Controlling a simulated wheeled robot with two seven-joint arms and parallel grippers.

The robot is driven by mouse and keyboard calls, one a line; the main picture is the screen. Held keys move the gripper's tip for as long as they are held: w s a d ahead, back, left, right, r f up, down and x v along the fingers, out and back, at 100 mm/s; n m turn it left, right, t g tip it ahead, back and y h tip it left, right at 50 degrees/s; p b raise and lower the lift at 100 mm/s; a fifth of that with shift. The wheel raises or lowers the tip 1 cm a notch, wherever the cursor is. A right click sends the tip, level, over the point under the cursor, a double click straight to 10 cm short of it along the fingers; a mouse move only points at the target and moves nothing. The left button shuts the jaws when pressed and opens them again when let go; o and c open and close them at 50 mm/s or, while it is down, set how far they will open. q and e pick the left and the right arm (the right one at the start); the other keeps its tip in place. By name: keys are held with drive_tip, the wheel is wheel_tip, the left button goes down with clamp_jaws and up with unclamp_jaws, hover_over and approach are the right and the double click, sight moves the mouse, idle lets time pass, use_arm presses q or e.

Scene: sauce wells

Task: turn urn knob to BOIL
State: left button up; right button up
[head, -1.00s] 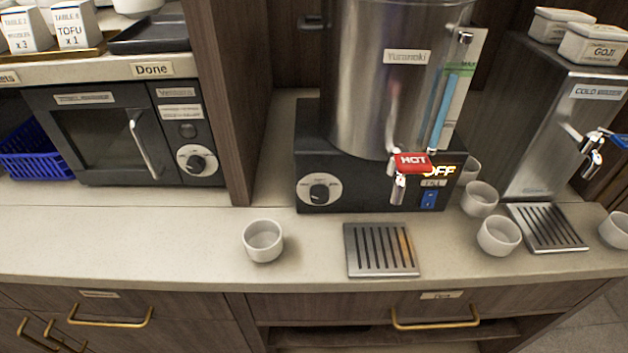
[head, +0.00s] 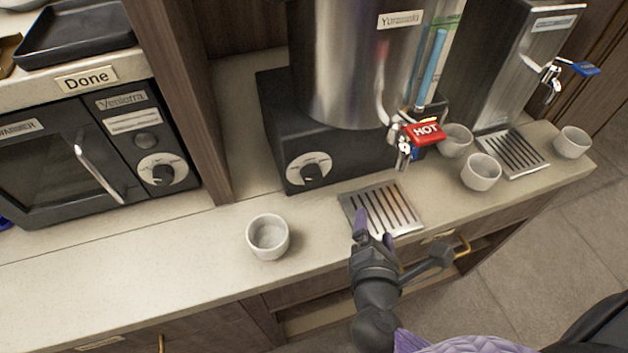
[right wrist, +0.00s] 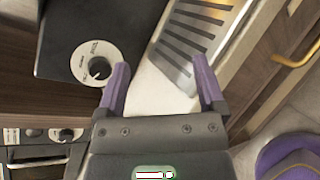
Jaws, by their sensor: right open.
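The urn (head: 345,70) is a tall steel cylinder on a black base (head: 280,120). Its knob (head: 312,172) is black on a round pale dial on the front of the base; the dial lettering is too small to read. In the right wrist view the knob (right wrist: 98,69) lies ahead and left of the fingers. My right gripper (head: 374,228) is open and empty, over the front part of the drip tray, to the right of the knob and apart from it. Its two purple fingers (right wrist: 160,85) show spread in the right wrist view. My left gripper is not in view.
A red HOT tap (head: 424,133) sticks out over the drip tray (head: 408,214). A white cup (head: 268,237) stands on the counter left of the tray.

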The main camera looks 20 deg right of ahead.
sight(313, 180)
drive_tip(key=a+n+t+y, duration=0.1)
drive_tip(key=a+n+y, duration=0.1)
drive_tip(key=n, duration=0.2)
drive_tip(key=a+n+t+y, duration=0.1)
drive_tip(key=a+n+t, duration=0.1)
drive_tip(key=n, duration=0.3)
drive_tip(key=w+a+r+n+t+y, duration=0.1)
drive_tip(key=a+n+y, duration=0.1)
drive_tip(key=n, duration=0.2)
drive_tip(key=shift+a+n+t+y, duration=0.3)
drive_tip(key=shift+n, duration=0.4)
drive_tip(key=w, duration=1)
clamp_jaws()
